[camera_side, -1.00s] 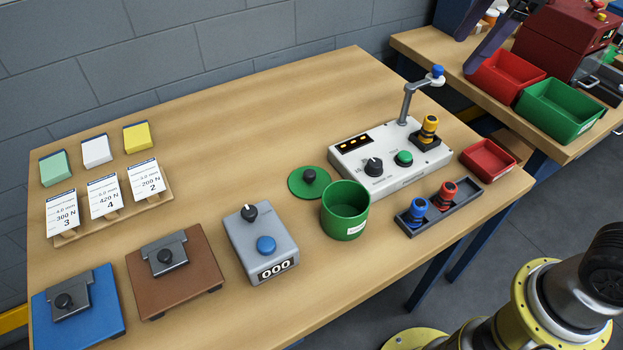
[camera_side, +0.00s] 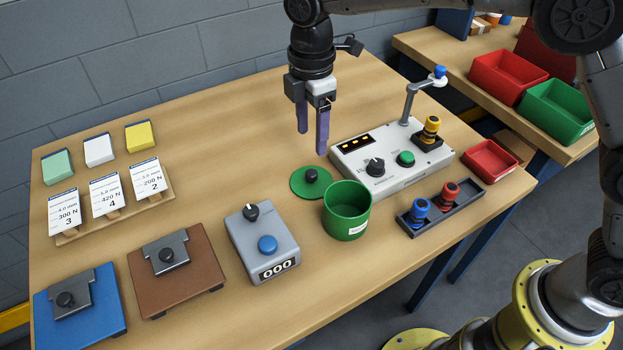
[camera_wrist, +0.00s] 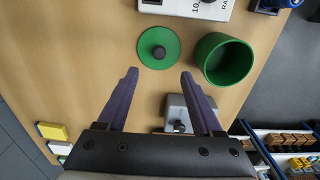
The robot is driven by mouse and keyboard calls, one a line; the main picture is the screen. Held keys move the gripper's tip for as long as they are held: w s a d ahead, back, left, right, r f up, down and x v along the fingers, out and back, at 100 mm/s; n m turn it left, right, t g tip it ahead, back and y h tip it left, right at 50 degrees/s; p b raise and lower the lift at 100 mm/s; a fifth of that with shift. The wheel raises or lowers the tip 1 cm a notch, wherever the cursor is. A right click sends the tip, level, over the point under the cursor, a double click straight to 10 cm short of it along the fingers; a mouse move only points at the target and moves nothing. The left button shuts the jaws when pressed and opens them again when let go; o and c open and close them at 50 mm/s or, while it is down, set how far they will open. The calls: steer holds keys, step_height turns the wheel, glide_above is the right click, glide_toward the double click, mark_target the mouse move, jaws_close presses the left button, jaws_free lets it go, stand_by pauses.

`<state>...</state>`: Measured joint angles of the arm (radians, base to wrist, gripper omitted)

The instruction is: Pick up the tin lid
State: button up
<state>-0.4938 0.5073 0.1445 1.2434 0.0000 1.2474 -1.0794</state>
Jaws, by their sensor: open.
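The tin lid (camera_side: 299,184) is a flat green disc with a dark round knob, lying on the table. The open green tin (camera_side: 346,222) stands upright just right of and in front of it, with a pale label. My gripper (camera_side: 312,142) hangs above the table behind the lid, fingers pointing down, open and empty. In the wrist view my gripper (camera_wrist: 160,72) has its two purple fingers apart. The lid (camera_wrist: 150,57) lies ahead of the fingertips there, and the tin (camera_wrist: 226,62) is to its right.
A white control box (camera_side: 395,172) with a crank arm stands right of the lid. A grey counter box (camera_side: 252,254) is to the left front. A dark tray (camera_side: 449,213) holds blue and red knobbed pieces. The table behind and left of the lid is clear.

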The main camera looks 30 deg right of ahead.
mark_target(311, 173)
step_height(311, 173, down, 10)
steer(key=shift+w, duration=0.1)
stand_by(0.4)
jaws_close()
stand_by(0.3)
